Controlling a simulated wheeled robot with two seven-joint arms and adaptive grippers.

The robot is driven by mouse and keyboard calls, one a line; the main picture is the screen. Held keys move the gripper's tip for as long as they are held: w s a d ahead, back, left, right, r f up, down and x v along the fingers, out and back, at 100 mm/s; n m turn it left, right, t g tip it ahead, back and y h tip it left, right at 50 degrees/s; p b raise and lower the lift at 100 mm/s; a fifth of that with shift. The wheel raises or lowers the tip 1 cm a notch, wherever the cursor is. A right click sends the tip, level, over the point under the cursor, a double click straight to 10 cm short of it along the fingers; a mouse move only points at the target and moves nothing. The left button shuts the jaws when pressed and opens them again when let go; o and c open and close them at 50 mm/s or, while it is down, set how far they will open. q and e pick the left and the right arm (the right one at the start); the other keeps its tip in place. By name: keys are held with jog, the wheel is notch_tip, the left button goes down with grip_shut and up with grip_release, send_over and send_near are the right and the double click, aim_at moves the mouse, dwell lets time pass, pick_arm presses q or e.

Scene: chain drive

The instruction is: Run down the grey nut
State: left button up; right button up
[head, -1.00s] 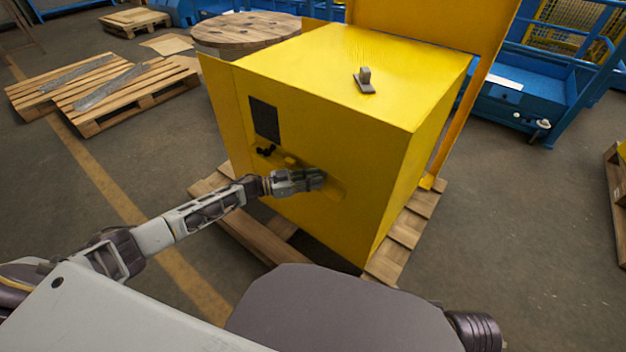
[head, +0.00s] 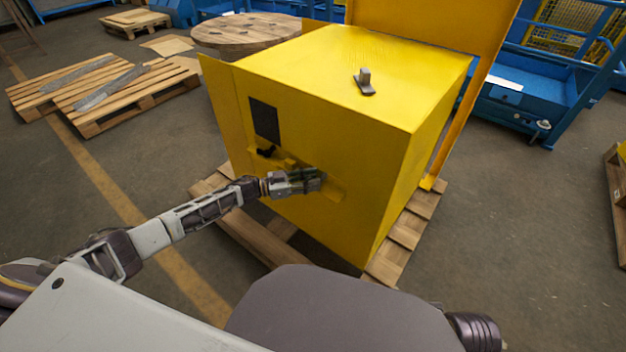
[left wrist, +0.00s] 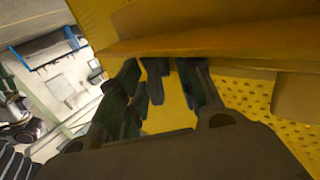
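I cannot make out the grey nut in either view; the area at my left gripper is small and partly hidden by it. My left gripper (head: 318,179) is at the front face of the yellow housing (head: 385,150), beside a small yellow ledge there. In the left wrist view its dark fingers (left wrist: 171,88) stand apart with yellow surface showing between them. I see nothing held between them. My right gripper is not in view.
A grey block on a dark plate (head: 364,82) lies on top of the housing. A black panel (head: 264,120) is on the front face. The housing stands on a wooden pallet (head: 408,228). Another pallet (head: 105,95) lies at the left.

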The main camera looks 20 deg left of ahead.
pick_arm(q)
jog(key=v, duration=1.1)
dwell(0.6)
